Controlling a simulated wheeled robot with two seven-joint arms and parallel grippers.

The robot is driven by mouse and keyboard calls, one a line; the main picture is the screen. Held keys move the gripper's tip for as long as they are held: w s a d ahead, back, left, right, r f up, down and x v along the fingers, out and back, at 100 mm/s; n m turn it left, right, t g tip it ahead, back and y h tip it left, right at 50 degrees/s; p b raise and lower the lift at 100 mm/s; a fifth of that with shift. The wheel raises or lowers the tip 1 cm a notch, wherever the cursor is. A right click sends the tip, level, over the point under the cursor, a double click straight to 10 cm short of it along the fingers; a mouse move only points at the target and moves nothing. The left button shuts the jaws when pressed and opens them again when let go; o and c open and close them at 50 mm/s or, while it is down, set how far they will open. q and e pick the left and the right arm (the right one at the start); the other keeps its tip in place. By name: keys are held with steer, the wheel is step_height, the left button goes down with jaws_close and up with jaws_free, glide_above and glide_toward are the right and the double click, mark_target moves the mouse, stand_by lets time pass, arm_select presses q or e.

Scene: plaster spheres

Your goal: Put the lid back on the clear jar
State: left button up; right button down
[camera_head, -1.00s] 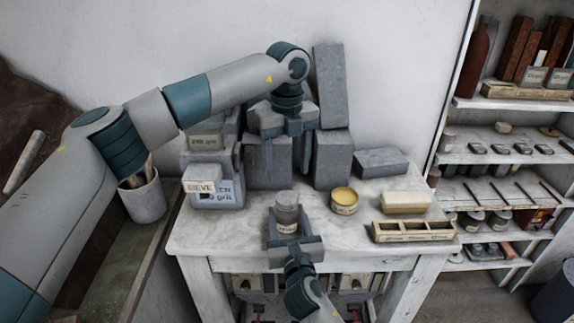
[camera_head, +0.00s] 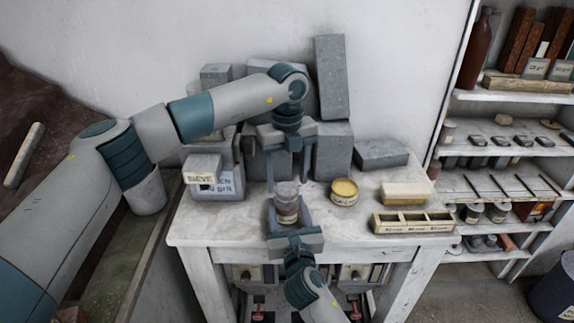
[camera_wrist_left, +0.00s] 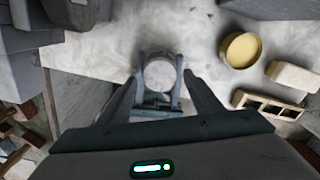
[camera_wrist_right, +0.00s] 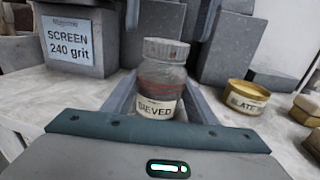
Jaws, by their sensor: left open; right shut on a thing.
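The clear jar (camera_wrist_right: 160,85) stands upright with brownish-grey contents and a label reading "SIEVED". It also shows in the head view (camera_head: 287,210) near the table's front edge. The grey lid (camera_wrist_right: 166,49) sits level on top of the jar, and no gap shows under it. In the left wrist view the lid (camera_wrist_left: 160,75) is a pale disc. My right gripper (camera_head: 288,222) is shut on the jar from the front. My left gripper (camera_head: 288,178) is open and points down, its fingers above and behind the jar, apart from the lid.
A yellow round tin (camera_head: 344,192) stands right of the jar. A pale block (camera_head: 405,192) and a compartment tray (camera_head: 412,222) are farther right. Grey blocks (camera_head: 332,155) stand behind, and a grey labelled box (camera_head: 222,185) is at left. Bare tabletop (camera_head: 225,228) lies front left.

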arm_select(q)
steer(key=shift+f, duration=1)
steer(key=c, duration=1.1)
